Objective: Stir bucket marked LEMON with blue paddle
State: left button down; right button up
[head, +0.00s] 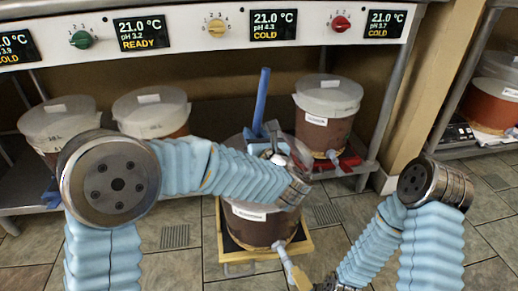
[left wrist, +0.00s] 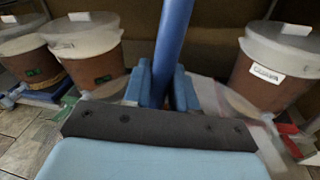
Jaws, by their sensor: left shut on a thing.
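A blue paddle (head: 261,101) stands nearly upright, its shaft rising from my left gripper (head: 270,138). The gripper is shut on the shaft, as the left wrist view also shows, with blue fingers either side of the paddle (left wrist: 173,45). A lidless-looking bucket (head: 262,226) with dark reddish contents stands below my left forearm, which hides much of its top. Its white label is too small to read. The paddle's lower end is hidden, so I cannot tell whether it is in the bucket. My right arm reaches down to the bottom edge; its gripper does not show.
The bucket stands on a wooden-framed stand (head: 305,243). Lidded buckets sit on the shelf behind: one at right (head: 325,110), two at left (head: 58,122). A control panel (head: 195,32) with knobs and displays runs above. Tiled floor lies around.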

pick_arm(q)
notch_tip(320, 180, up, 14)
jog(key=p, duration=0.4)
jog(key=shift+f, duration=0.1)
dwell(0.6)
dwell(0.7)
notch_tip(320, 180, up, 4)
jog(key=shift+p, duration=0.85)
dwell(0.4)
